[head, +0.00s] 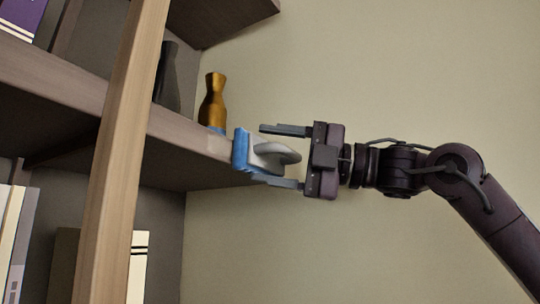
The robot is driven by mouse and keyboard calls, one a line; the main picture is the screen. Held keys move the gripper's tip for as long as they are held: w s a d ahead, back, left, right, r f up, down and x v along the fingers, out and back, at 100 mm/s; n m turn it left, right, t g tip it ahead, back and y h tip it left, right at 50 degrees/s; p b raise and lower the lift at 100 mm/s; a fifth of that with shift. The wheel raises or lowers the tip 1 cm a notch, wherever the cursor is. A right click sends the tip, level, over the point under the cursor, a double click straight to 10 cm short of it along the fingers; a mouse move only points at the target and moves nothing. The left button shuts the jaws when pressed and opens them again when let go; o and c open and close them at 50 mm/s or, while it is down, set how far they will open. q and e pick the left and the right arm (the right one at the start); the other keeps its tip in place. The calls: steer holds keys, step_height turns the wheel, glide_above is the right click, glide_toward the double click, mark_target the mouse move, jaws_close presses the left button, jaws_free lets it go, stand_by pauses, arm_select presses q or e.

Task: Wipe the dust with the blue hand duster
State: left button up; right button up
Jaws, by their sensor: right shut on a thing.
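The blue hand duster (242,150) has a blue pad and a pale grey looped handle. It is at the right end of the middle shelf (190,139), its pad facing left toward the shelf edge. I cannot tell whether the pad touches the shelf. My right gripper (268,155) comes in from the right and is shut on the duster, with one finger above the handle and one below it. I cannot make out any dust on the shelf. My left gripper is not in view.
A gold vase (212,103) stands on the shelf just left of the duster, with a small blue patch by its base. A dark vase (168,76) is farther left. A wooden upright (123,150) crosses in front. Books (15,235) fill the lower left. The wall at right is bare.

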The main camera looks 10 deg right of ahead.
mark_target(249, 150)
steer(key=shift+s+a+f+b, duration=0.15)
steer(key=shift+s+f+b, duration=0.05)
steer(key=shift+f+b, duration=0.15)
steer(key=shift+s+a+r, duration=0.1)
steer(key=shift+s+a, duration=0.7)
steer(key=shift+s, duration=0.25)
steer(key=shift+s+a+b, duration=0.4)
steer(key=shift+s+a, duration=0.35)
steer(key=shift+s, duration=0.25)
steer(key=shift+s+a+b, duration=0.35)
steer(key=shift+s+a, duration=0.4)
steer(key=shift+s, duration=0.3)
steer(key=shift+s+a+b, duration=0.4)
steer(key=shift+s+a, duration=0.35)
steer(key=shift+s, duration=0.25)
steer(key=shift+s+a, duration=0.5)
steer(key=shift+s, duration=0.2)
steer(key=shift+d, duration=0.1)
steer(key=shift+s+d+b, duration=0.35)
steer(key=shift+s+d, duration=0.5)
steer(key=shift+d, duration=0.3)
steer(key=shift+s+d+b, duration=0.35)
steer(key=shift+s+d, duration=0.45)
steer(key=shift+d, duration=0.35)
